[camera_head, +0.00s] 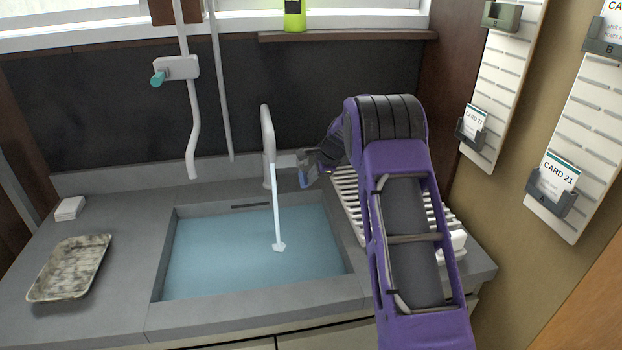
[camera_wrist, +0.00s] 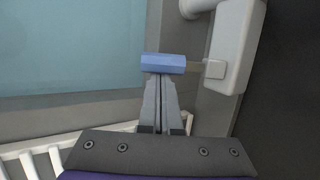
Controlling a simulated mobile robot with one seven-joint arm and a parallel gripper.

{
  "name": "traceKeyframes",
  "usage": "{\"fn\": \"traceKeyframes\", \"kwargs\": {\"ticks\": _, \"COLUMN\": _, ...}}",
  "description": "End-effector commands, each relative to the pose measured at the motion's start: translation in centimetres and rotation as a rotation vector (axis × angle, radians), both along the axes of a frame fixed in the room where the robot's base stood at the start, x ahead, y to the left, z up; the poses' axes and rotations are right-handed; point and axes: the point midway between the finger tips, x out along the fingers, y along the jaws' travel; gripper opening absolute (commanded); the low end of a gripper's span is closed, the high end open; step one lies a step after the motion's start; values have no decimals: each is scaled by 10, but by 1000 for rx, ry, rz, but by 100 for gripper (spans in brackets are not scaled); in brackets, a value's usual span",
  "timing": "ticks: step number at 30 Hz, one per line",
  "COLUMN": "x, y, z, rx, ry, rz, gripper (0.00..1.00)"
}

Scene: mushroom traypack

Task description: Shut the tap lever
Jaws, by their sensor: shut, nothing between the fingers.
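The tap (camera_head: 267,145) has a tall white curved spout, and a stream of water (camera_head: 276,205) runs from it into the filled sink (camera_head: 160,255). In the wrist view, the blue tap lever (camera_wrist: 165,64) joins the white tap body (camera_wrist: 238,50) by a short stem on its right. My gripper (camera_wrist: 160,80) is shut and empty, with its fingertips right at the lower edge of the lever; I cannot tell whether they touch. In the head view, my gripper (camera_head: 312,170) is beside the tap on its right, and the lever shows as a small blue patch (camera_head: 304,178).
A white dish rack (camera_head: 347,190) stands right of the sink, under my purple arm. A mottled tray (camera_head: 70,268) and a white block (camera_head: 70,208) lie on the left counter. A wall pipe with a teal-knobbed valve (camera_head: 176,69) hangs behind. Card boards line the right wall.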

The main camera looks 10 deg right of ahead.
Motion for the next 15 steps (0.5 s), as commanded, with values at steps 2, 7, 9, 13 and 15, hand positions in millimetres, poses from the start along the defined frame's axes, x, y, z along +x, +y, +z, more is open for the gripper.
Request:
{"fn": "traceKeyframes", "kwargs": {"ticks": 2, "x": 0, "y": 0, "z": 1, "rx": 0, "ry": 0, "rz": 0, "gripper": 0}}
{"fn": "traceKeyframes", "kwargs": {"ticks": 7, "x": 0, "y": 0, "z": 2, "rx": 0, "ry": 0, "rz": 0, "gripper": 0}}
{"fn": "traceKeyframes", "kwargs": {"ticks": 9, "x": 0, "y": 0, "z": 3, "rx": 0, "ry": 0, "rz": 0, "gripper": 0}}
{"fn": "traceKeyframes", "kwargs": {"ticks": 13, "x": -1, "y": 0, "z": 4, "rx": 0, "ry": 0, "rz": 0, "gripper": 0}}
{"fn": "traceKeyframes", "kwargs": {"ticks": 15, "x": -1, "y": 0, "z": 5, "rx": 0, "ry": 0, "rz": 0, "gripper": 0}}
